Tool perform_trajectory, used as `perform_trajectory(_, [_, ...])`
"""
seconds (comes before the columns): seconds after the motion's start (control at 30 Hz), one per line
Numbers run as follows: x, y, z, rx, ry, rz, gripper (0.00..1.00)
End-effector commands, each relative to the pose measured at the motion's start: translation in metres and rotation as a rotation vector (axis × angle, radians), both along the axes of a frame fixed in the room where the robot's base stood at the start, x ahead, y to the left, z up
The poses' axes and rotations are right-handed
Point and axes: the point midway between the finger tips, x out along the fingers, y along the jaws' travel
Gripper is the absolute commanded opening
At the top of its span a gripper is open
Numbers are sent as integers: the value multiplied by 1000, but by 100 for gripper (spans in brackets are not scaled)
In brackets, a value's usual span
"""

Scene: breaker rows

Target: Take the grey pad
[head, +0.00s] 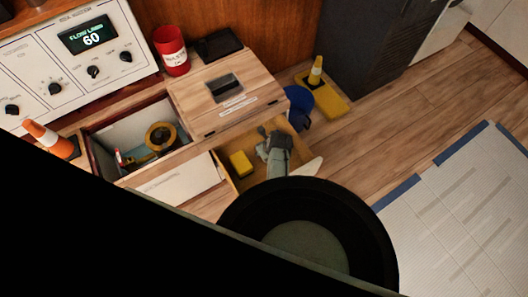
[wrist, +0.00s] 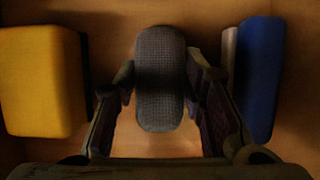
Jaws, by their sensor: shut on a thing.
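The grey pad (wrist: 160,85) is a rounded, dark textured block. In the wrist view it stands upright in the picture between the two fingers of my gripper (wrist: 161,76), one finger on each long side. My gripper is shut on it. In the head view my gripper (head: 273,143) reaches down into an open wooden drawer (head: 246,182), and I cannot make out the pad there.
A yellow block (wrist: 40,82) lies left of the pad and a blue block (wrist: 262,75) with a pale strip lies right of it. The drawer walls are close. An open bin (head: 112,128) holding a yellow tape roll (head: 161,137) is to the left.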

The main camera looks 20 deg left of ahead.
Motion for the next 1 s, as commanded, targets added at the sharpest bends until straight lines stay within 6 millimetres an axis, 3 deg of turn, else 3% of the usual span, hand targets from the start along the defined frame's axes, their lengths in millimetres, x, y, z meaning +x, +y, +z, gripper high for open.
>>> perform_trajectory(0.13, [-5,1,-4,-1,12,4,10])
perform_trajectory(0.37, [-6,1,-5,-1,15,5,10])
perform_trajectory(0.57, [-5,1,8,-1,11,4,10])
perform_trajectory(0.67, [-3,1,27,0,7,3,9])
perform_trajectory(1.0, [-1,1,135,1,1,3,9])
